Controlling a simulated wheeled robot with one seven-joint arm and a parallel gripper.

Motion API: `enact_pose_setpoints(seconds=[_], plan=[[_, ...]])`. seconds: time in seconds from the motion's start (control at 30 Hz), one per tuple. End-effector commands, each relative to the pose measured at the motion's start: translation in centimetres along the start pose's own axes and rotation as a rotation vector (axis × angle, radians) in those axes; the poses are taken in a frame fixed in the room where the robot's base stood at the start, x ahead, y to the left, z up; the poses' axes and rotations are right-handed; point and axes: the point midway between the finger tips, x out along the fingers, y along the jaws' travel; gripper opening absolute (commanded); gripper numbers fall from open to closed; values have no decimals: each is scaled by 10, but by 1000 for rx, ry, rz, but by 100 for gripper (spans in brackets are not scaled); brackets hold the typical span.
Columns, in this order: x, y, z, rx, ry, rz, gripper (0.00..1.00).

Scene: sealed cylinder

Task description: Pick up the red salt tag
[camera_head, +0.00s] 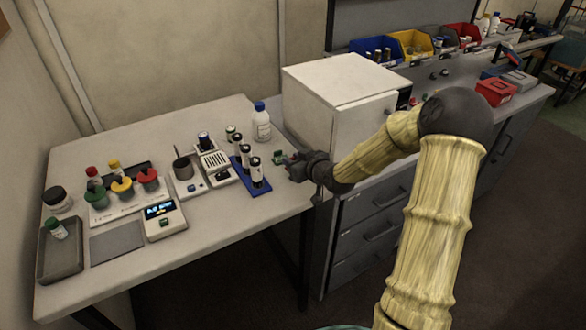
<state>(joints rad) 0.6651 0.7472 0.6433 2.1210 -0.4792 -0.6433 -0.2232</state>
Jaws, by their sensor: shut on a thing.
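My gripper (287,161) reaches left from the arm, over the right edge of the white table (245,238). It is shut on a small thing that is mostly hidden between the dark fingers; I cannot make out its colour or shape. A small green and dark thing (278,157) shows right at the fingertips, and I cannot tell whether it is what the jaws hold or lies behind them. I cannot clearly pick out a red salt tag. Red shows on a small cap (92,172) and a round red piece (147,175) on the rack at left.
A blue rack (243,172) with several black-and-white cylinders and a white bottle (261,124) stand left of my gripper. A white box-shaped unit (335,100) stands behind my arm. A scale (165,219) and grey tray (60,250) are farther left. The front right tabletop is clear.

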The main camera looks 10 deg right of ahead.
Motion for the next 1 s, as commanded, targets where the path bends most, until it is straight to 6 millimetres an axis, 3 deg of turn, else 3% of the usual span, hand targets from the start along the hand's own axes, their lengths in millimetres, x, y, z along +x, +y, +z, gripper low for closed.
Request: enact_pose_setpoints(seconds=[0.1,0.3,1.0], plan=[[-10,1,-26,-4,5,3,3],[-22,0,-54,-2,3,1,3],[-24,-3,-60,-2,1,-5,3]])
